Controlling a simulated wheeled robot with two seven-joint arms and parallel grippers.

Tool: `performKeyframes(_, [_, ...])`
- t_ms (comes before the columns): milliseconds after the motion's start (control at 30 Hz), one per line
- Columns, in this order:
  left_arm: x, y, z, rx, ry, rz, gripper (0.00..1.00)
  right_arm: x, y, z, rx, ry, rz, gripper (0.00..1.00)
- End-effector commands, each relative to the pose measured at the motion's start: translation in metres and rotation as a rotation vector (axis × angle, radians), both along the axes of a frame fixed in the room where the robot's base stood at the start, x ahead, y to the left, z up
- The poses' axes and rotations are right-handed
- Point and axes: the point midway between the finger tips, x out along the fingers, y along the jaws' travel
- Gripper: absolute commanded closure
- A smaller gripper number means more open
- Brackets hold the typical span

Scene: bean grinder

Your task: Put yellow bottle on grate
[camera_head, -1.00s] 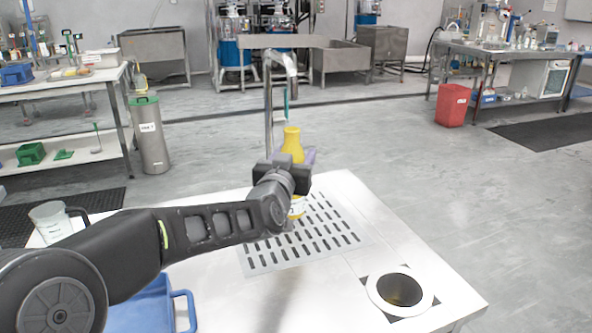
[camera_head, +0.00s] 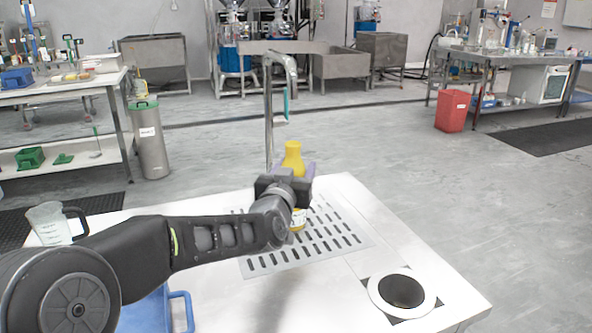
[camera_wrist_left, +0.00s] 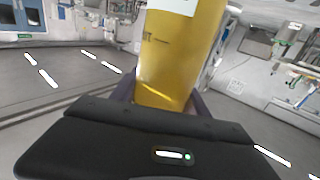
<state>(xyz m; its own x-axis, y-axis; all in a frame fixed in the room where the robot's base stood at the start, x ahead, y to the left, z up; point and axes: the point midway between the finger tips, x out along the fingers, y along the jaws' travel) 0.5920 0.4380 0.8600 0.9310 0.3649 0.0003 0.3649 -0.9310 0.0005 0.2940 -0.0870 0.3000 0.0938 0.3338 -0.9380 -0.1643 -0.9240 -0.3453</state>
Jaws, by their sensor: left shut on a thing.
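The yellow bottle (camera_head: 293,156) is upright in the head view, its top above my left gripper (camera_head: 300,182) and its lower part with a white label below it. My left gripper is shut on the bottle's middle. The bottle (camera_wrist_left: 178,60) also fills the middle of the left wrist view, between the fingers. The grate (camera_head: 336,240) is the slotted plate in the white table top, directly under and around the bottle in the head view. I cannot tell whether the bottle's base touches the grate. My right gripper is out of view.
The table (camera_head: 440,275) has a round hole with a white rim (camera_head: 428,305) at the front right. A tall metal faucet (camera_head: 268,110) rises behind the bottle. A clear jug (camera_head: 48,222) and a blue tray (camera_head: 183,298) are at the left. The table's right side is clear.

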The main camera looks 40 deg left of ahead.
Motion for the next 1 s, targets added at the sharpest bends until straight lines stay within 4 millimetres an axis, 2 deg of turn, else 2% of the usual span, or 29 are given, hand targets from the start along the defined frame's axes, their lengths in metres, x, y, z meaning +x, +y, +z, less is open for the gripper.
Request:
performKeyframes(67, [0.0,0.0,-0.003,0.001,-0.002,0.0,1.0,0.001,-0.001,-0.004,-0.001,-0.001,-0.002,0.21])
performKeyframes(100, [0.0,0.0,-0.002,0.0,0.0,0.0,0.43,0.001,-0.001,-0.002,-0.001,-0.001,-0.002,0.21])
performKeyframes(300, [0.0,0.0,-0.002,0.0,0.0,0.0,0.27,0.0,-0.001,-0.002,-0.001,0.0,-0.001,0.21])
performKeyframes(333, [0.0,0.0,-0.002,0.0,0.0,0.0,0.25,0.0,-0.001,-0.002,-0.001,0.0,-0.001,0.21])
performKeyframes(700, [0.0,0.0,0.003,0.0,0.0,0.0,0.25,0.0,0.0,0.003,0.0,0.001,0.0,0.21])
performKeyframes(867, [-0.019,-0.007,0.003,-0.001,-0.001,0.0,0.25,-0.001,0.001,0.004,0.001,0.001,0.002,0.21])
performKeyframes(1000, [-0.044,-0.017,0.004,0.0,-0.002,0.001,0.25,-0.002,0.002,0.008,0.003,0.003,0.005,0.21])
